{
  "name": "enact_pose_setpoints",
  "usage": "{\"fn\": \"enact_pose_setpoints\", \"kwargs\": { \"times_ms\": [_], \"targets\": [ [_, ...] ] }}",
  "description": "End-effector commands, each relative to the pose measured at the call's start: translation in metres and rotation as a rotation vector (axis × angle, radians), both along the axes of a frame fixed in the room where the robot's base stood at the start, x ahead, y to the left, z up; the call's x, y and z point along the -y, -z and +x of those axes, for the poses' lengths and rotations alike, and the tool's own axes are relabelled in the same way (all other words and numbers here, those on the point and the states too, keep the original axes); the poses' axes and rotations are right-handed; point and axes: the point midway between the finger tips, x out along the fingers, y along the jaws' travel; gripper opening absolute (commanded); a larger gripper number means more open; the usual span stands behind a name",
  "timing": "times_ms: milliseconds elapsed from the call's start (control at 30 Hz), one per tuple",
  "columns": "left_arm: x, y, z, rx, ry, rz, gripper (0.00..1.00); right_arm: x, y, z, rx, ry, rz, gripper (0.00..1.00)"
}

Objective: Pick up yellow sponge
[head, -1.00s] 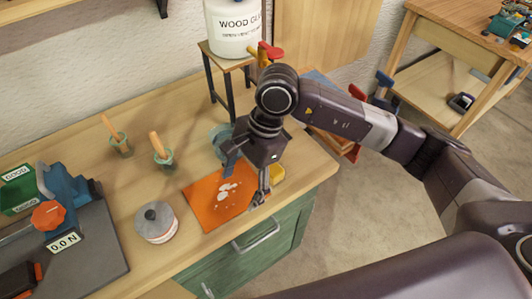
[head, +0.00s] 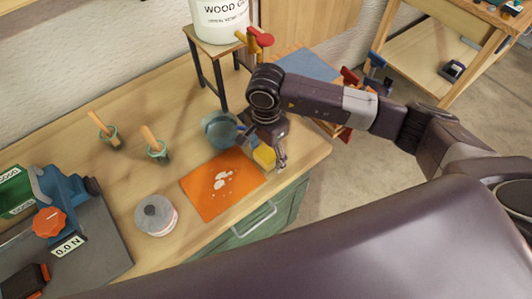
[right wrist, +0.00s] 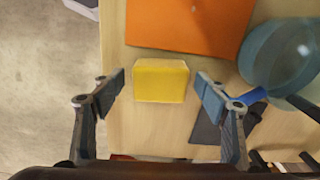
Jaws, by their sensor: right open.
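The yellow sponge (head: 264,156) lies on the wooden workbench, beside the upper right corner of the orange mat (head: 205,197). In the right wrist view the sponge (right wrist: 161,83) is fully in sight, between and just ahead of the fingertips. My right gripper (right wrist: 163,82) is open, one finger on each side with a gap to the sponge. In the head view the right gripper (head: 262,152) is low over the bench's right end, and hides part of the sponge. My left gripper is out of view.
A blue-grey bowl (head: 220,130) stands close to the right gripper, with a dark stand (head: 219,75) under a glue bucket (head: 221,18) behind. The bench edge is near the sponge.

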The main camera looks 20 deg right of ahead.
Motion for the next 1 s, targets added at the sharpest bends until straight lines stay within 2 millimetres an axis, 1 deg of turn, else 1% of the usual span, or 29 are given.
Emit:
{"fn": "enact_pose_setpoints", "kwargs": {
  "times_ms": [33, 67, 167, 500, 533, 567, 833, 933, 1000],
  "targets": [
    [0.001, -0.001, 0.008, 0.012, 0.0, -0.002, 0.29, 0.0, 0.001, 0.0, 0.0, 0.0, 0.0, 0.67],
    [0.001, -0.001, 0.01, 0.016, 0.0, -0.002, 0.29, 0.0, 0.001, 0.0, 0.0, 0.0, 0.0, 0.67],
    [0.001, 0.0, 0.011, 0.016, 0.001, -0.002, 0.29, 0.0, 0.001, 0.0, 0.0, 0.0, 0.0, 0.67],
    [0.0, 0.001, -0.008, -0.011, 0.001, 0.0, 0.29, 0.0, 0.0, 0.0, 0.0, 0.0, 0.001, 0.3],
    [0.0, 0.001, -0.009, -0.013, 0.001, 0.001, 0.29, -0.001, 0.0, 0.0, 0.0, 0.0, 0.001, 0.3],
    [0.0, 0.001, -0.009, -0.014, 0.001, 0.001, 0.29, -0.001, 0.0, 0.0, 0.0, 0.0, 0.001, 0.27],
    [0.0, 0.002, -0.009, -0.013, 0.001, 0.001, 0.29, -0.001, -0.002, 0.0, 0.001, 0.0, 0.0, 0.27],
    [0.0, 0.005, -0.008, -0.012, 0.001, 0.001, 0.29, -0.001, -0.009, 0.001, 0.001, 0.0, 0.002, 0.27],
    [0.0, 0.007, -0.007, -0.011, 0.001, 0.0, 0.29, -0.001, -0.016, 0.001, 0.003, 0.0, 0.003, 0.27]
  ]
}}
